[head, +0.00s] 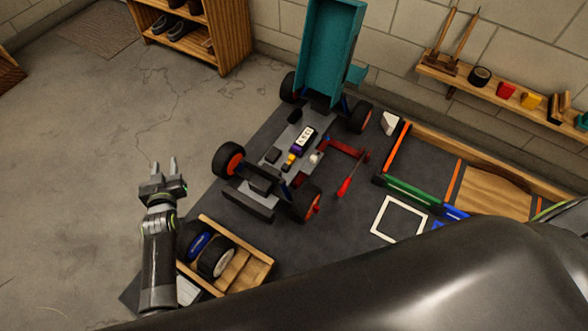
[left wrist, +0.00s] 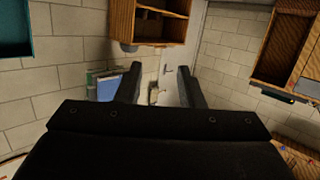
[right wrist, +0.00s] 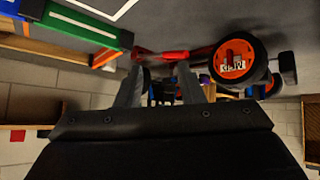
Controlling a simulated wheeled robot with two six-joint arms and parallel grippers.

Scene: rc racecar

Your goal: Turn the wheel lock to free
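The car chassis (head: 270,180) rests on a dark mat, with black wheels. The near right wheel (head: 303,203) has a small red part beside its hub, which may be the wheel lock. In the right wrist view a wheel with an orange hub (right wrist: 236,62) carries a white label, too small to read surely. My right gripper (right wrist: 158,78) is open, its fingertips just left of that wheel, with a red bar (right wrist: 172,54) beyond them. It is hidden in the head view. My left gripper (head: 164,166) is open and empty over the floor, left of the car.
A teal body shell (head: 328,50) stands raised at the car's far end. A wooden crate (head: 246,277) holds wheels near my left arm. Floor at left is clear.

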